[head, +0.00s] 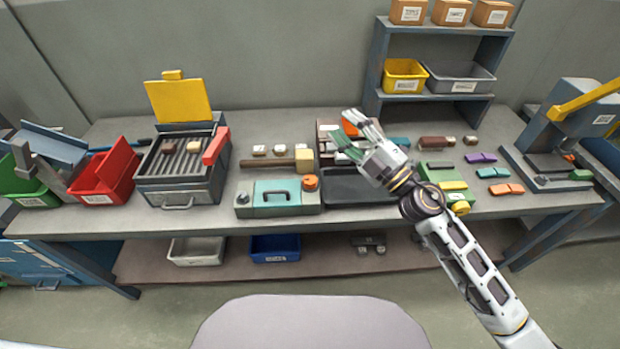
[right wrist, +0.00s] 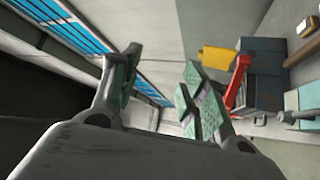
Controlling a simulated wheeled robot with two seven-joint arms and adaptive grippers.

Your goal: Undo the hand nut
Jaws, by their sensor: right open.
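Two round knobs could be the hand nut, and I cannot tell which: an orange knob (head: 311,183) on the right end of a teal box (head: 275,198), and a yellow knob (head: 460,208) at the front of a green fixture (head: 435,174). My right gripper (head: 347,136) is open and empty, raised over the bench between the two and touching neither. Its spread fingers (right wrist: 160,88) with green pads also show in the right wrist view, with nothing between them. My left gripper is out of view.
A heater box with a raised yellow lid (head: 179,100) and red handle stands left, beside a red bin (head: 104,172). A dark tray (head: 345,187) lies below my right forearm. A wooden-handled mallet (head: 270,162) lies behind the teal box. A press (head: 560,140) stands right.

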